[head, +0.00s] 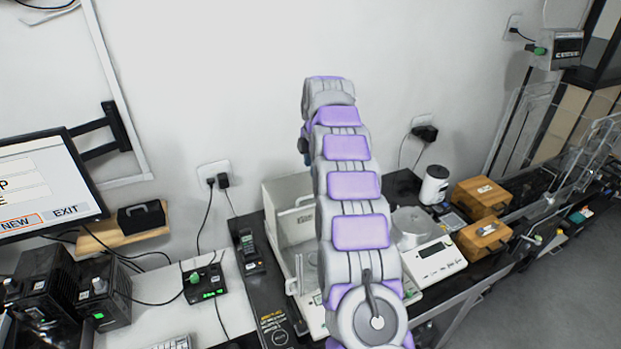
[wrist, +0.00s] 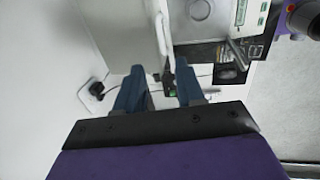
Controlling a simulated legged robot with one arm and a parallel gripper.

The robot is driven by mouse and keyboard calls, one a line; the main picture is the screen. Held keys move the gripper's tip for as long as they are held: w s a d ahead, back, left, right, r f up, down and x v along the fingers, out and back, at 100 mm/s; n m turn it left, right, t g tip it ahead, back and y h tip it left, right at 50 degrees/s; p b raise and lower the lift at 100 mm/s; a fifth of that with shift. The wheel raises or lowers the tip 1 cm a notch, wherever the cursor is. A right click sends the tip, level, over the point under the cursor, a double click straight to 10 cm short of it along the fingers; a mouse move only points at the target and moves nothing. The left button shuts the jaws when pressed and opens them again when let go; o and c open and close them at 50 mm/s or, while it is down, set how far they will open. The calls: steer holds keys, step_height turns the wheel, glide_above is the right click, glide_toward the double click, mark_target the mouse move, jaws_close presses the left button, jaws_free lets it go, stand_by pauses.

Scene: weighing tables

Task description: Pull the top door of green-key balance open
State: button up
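The balance with a tall draft shield (head: 284,238) stands on the dark bench, partly hidden behind my arm in the head view. A pale handle bar (head: 297,204) shows near its top; I cannot tell whether the top door is shut. Its green key is not clear to me. In the wrist view my gripper (wrist: 159,68) is open and empty, with two blue fingers apart. A white bar (wrist: 161,32) of the shield lies just beyond and between the fingertips; I cannot tell if they touch it. In the head view my arm hides most of the gripper.
Another balance (head: 437,262) with a round pan stands to the right, beside wooden boxes (head: 483,236). A black device (head: 246,252) and a small box with green lights (head: 206,284) sit left. A monitor (head: 45,185) stands far left. The wall is close behind.

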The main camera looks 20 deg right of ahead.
steer(key=r, duration=0.2)
steer(key=s+r, duration=0.1)
steer(key=r, duration=0.1)
steer(key=shift+r, duration=0.25)
steer(key=s+a+m+g+b, duration=0.15)
steer(key=s+a+m, duration=0.4)
steer(key=s, duration=0.65)
steer(key=s+a+m+g+b, duration=0.1)
steer(key=s+a+m+b, duration=0.25)
steer(key=s+a, duration=0.6)
steer(key=s+f+m, duration=0.3)
steer(key=s+f, duration=0.1)
steer(key=s, duration=0.6)
steer(key=s+a+f+m+g+b, duration=0.1)
steer(key=s+f+m, duration=0.2)
steer(key=s, duration=0.8)
steer(key=s+f+m+b, duration=0.1)
steer(key=s+f+m, duration=0.2)
steer(key=s+f, duration=0.3)
steer(key=s, duration=0.4)
steer(key=shift+s+a+f, duration=0.2)
steer(key=shift+s, duration=0.1)
